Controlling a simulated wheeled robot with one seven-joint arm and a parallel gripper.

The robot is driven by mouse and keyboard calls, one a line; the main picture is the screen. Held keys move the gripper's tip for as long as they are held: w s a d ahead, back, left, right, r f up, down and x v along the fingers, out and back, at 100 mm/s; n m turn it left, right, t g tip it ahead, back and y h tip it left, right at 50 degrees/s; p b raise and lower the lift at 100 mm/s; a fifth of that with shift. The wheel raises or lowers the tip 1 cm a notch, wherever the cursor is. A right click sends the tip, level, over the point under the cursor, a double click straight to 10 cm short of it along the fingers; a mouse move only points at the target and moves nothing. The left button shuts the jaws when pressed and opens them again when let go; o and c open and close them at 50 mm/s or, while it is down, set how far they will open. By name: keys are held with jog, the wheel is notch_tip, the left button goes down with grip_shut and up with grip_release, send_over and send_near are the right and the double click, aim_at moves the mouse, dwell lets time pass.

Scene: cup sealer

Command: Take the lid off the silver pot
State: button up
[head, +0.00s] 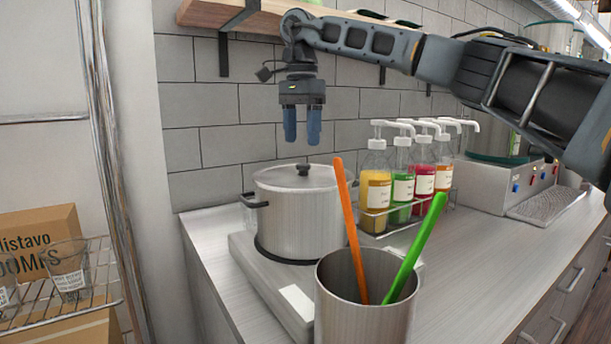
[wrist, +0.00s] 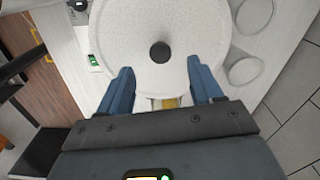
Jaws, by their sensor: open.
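The silver pot (head: 298,225) stands upright on a flat grey base on the counter, with dark handles at its side. Its lid (head: 275,179) is on the pot, with a small black knob (head: 303,170) at the centre. My gripper (head: 301,141) points straight down above the lid, with a clear gap between the fingertips and the knob. In the wrist view the round pale lid (wrist: 120,35) and its dark knob (wrist: 160,52) lie just beyond my blue fingers (wrist: 162,85). The fingers are apart and nothing is between them.
A metal container (head: 365,310) holding an orange stick (head: 350,235) and a green stick (head: 418,245) stands in front of the pot. Several pump bottles (head: 377,192) stand in a rack to the right. A wooden shelf (head: 260,18) runs above. The counter (head: 480,260) is clear at front right.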

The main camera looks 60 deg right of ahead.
aim_at(303, 164)
jog(key=shift+d+f+p, duration=0.15)
jog(key=shift+f+p, duration=0.15)
jog(key=shift+f, duration=1.3)
jog(key=shift+d+f+p, duration=0.1)
jog(key=shift+f+p, duration=0.15)
jog(key=shift+f, duration=1.3)
grip_shut()
